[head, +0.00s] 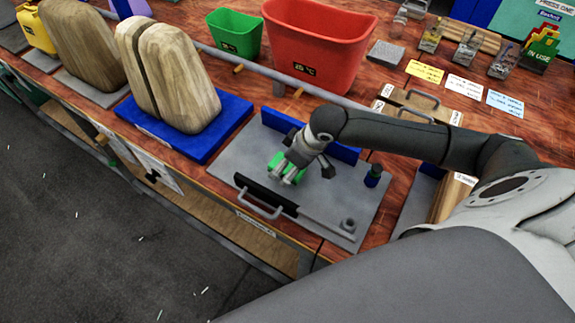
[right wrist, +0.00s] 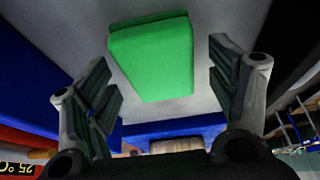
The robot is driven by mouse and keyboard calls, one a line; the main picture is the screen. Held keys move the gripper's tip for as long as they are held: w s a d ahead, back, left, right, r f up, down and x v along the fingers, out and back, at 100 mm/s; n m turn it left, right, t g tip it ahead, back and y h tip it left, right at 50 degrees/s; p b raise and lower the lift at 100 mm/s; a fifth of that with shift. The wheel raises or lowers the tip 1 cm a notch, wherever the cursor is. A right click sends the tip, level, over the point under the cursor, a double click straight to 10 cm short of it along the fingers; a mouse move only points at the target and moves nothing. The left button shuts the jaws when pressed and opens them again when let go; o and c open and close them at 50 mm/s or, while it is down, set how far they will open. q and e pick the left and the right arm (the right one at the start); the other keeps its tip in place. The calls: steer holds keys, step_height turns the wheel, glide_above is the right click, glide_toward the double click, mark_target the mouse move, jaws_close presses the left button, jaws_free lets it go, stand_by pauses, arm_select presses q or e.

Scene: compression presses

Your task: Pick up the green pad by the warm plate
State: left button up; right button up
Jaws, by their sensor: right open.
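The green pad (head: 274,160) lies on a grey metal plate (head: 240,158) near the front edge of the bench, partly hidden by my right gripper (head: 292,171) in the head view. In the right wrist view the pad (right wrist: 152,62) shows as a green block between the two spread fingers of my right gripper (right wrist: 160,78), with a gap on each side. The gripper is open and empty, close above the pad. I cannot tell from the pictures which surface is the warm plate. My left gripper is not in view.
A black bar with a metal handle (head: 262,209) lies along the plate's front, and a blue block (head: 338,149) along its back. A red bin (head: 318,45) and a green bin (head: 236,33) stand behind; wooden forms (head: 180,80) sit left.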

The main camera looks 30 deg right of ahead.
steer(key=shift+f, duration=0.1)
steer(key=shift+c, duration=0.3)
steer(key=c, duration=0.8)
